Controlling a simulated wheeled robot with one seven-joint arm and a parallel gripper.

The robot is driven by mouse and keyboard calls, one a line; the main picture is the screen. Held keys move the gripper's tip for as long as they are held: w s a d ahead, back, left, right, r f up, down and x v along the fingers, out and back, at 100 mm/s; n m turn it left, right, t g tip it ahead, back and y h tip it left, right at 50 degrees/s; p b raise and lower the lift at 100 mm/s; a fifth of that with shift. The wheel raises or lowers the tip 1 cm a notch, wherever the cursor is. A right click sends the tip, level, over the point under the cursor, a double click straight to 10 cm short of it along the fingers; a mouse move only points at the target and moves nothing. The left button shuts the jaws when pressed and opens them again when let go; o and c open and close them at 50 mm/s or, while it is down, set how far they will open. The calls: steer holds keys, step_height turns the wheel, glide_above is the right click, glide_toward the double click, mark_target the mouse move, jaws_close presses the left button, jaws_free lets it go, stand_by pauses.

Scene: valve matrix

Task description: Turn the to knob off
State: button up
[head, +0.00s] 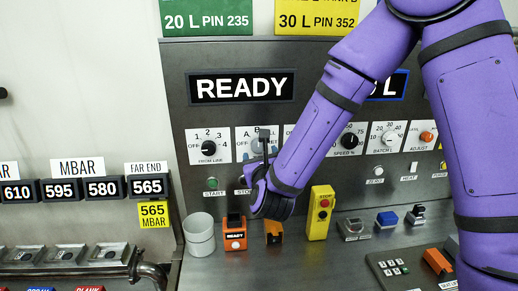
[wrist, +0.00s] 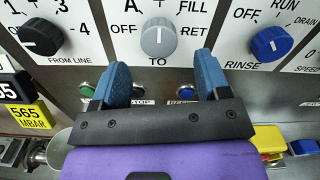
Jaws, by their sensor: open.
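The TO knob (wrist: 160,38) is a round grey knob on the control panel, with TO printed below it. Its white mark points about straight up, between A and FILL; OFF is at its left and RET at its right. My gripper (wrist: 161,68) is open, its two blue fingers spread below and either side of the knob, with nothing between them. I see no contact with the knob.
A black FROM LINE knob (wrist: 41,37) is left of the TO knob, and a blue RINSE knob (wrist: 270,43) is right. A green button (wrist: 86,89) is below. On the bench stand a grey cup (head: 199,240), an orange READY device (head: 235,238) and a yellow control box (head: 320,212).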

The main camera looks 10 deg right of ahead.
mark_target(259, 149)
steer(key=shift+w, duration=2.6)
steer(key=shift+c, duration=0.4)
steer(key=c, duration=0.8)
steer(key=shift+c, duration=0.2)
